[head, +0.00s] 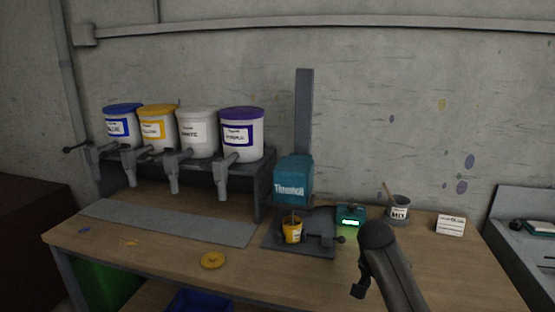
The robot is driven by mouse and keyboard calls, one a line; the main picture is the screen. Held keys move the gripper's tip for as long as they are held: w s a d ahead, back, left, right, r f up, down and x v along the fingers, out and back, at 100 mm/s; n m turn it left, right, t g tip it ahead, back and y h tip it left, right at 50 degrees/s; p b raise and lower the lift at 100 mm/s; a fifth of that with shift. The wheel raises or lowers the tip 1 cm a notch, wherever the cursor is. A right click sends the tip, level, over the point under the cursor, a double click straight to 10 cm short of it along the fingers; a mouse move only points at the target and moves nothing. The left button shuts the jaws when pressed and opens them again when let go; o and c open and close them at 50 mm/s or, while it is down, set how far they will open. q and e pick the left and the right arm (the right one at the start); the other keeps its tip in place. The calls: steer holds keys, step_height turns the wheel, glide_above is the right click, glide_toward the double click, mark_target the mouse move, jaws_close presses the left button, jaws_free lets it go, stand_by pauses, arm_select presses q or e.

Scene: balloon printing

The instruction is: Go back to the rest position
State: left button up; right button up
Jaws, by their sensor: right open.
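My right arm comes in from the lower right, over the front right of the wooden workbench (430,270). Its gripper (359,290) points down at the bench's front edge. The jaws are small and dark here, stand open, and hold nothing that I can see. The gripper is apart from the small yellow can (292,233), which stands upright on the base of the teal machine (293,180). My left gripper is not in view.
Several lidded paint buckets (241,140) stand on a rack with dispensing taps. A green-lit scale (350,216), a grey pot (398,208) and a white card (450,225) stand behind my right arm. Blue bin (200,302) below.

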steer(key=s+a+f+n+t+y, duration=0.1)
steer(key=s+f+n, duration=0.1)
steer(key=s+f, duration=0.35)
steer(key=s+a+f+n+t+y, duration=0.1)
steer(key=s+f+n, duration=0.1)
steer(key=f, duration=0.6)
steer(key=s+a+f+n+t+y, duration=0.1)
steer(key=s+f+n, duration=0.1)
steer(key=s+f, duration=0.35)
steer(key=s+a+f+n+t+y, duration=0.1)
steer(key=s+a+n, duration=0.1)
steer(key=s, duration=0.7)
steer(key=s+a+f+n+t+y, duration=0.1)
steer(key=s+a+f+n+t, duration=0.1)
steer(key=s, duration=0.8)
steer(key=shift+a+f+n+y, duration=0.15)
steer(key=shift+a+n+y, duration=0.2)
steer(key=shift+n, duration=0.55)
